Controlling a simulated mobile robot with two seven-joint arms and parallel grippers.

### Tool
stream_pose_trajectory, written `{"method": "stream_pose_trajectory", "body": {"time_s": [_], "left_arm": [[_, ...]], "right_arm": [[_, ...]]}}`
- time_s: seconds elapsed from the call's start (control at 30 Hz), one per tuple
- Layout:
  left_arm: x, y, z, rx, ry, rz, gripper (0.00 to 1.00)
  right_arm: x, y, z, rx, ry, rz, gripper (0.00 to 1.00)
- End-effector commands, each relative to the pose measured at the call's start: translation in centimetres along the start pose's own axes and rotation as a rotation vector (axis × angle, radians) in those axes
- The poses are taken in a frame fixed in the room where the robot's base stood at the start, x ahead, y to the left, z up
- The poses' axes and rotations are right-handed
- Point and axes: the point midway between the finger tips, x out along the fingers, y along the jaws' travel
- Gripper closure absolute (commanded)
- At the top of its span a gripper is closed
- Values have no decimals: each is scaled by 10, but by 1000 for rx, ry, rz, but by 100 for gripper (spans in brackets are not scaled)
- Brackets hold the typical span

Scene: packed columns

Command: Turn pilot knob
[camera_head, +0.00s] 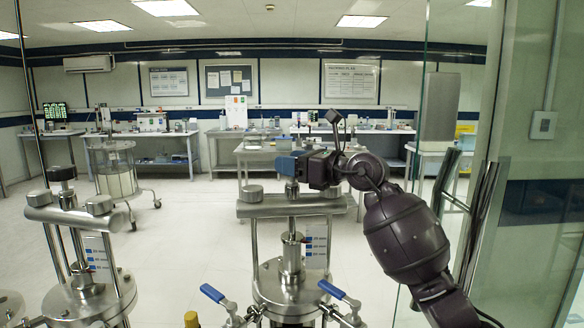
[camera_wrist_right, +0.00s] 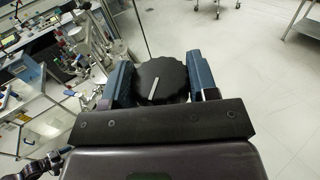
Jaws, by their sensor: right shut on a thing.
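The pilot knob (camera_wrist_right: 163,82) is black with a scalloped rim and a pale pointer line on its face. In the right wrist view it sits between the two blue fingers of my right gripper (camera_wrist_right: 163,74), which is shut on it. The pointer slants, its upper end to the right. In the head view my right gripper (camera_head: 291,166) is on top of the middle steel column (camera_head: 291,250), above its crossbar (camera_head: 315,205). There the gripper hides the knob. My left gripper is not in view.
A similar column stands at left with a black knob (camera_head: 61,173) on its crossbar. Blue-handled valves (camera_head: 213,293) stick out low around the middle column. A glass panel (camera_head: 455,70) stands at right. Benches and a wheeled drum (camera_head: 113,170) are farther back; open floor lies between.

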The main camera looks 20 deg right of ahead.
Motion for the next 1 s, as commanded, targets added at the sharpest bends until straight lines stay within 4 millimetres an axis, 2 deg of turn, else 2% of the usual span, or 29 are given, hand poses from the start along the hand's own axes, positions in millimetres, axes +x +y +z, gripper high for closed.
{"method": "stream_pose_trajectory", "body": {"time_s": [0.03,0.53,1.0], "left_arm": [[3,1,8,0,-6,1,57],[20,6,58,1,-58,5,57],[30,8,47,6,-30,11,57]], "right_arm": [[0,-2,-4,1,3,25,70],[1,-2,-6,3,3,310,70],[0,-1,-2,1,2,425,70]]}}
